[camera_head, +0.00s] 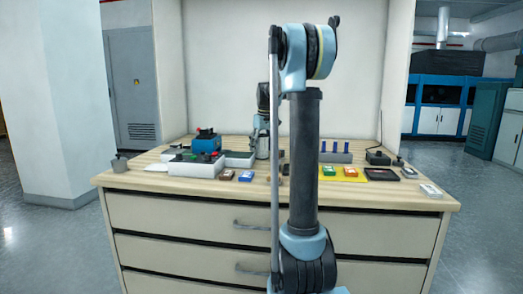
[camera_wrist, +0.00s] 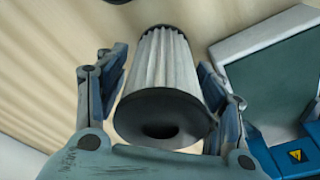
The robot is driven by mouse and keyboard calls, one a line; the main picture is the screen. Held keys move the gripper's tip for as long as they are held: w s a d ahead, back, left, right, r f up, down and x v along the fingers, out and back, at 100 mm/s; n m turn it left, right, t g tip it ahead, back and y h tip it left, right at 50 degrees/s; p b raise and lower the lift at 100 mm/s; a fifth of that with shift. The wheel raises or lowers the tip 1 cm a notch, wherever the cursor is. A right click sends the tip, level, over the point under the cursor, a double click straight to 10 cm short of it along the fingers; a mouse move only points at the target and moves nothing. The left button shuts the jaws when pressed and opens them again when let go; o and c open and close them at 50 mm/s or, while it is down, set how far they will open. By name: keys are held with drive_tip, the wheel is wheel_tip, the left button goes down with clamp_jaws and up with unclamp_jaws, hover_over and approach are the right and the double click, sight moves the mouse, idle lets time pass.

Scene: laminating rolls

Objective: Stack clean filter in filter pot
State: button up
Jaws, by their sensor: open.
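A pleated white filter (camera_wrist: 167,62) with dark end rings stands between the two fingers of my gripper (camera_wrist: 163,85) in the wrist view. My gripper is open, with a finger on either side of the filter; I cannot tell whether either one touches it. A small grey pot-like vessel (camera_head: 119,164) stands at the left end of the workbench in the head view; it may be the filter pot, and its inside is hidden.
The wooden workbench (camera_head: 145,181) carries a blue device (camera_head: 205,141), white boxes, a grey block with blue pegs (camera_head: 335,157) and a yellow mat (camera_head: 353,178). A blue-framed item (camera_wrist: 275,145) lies right of the filter in the wrist view. Bare wood shows at its left.

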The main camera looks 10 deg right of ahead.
drive_tip(key=c, duration=0.9)
drive_tip(key=shift+c, duration=0.2)
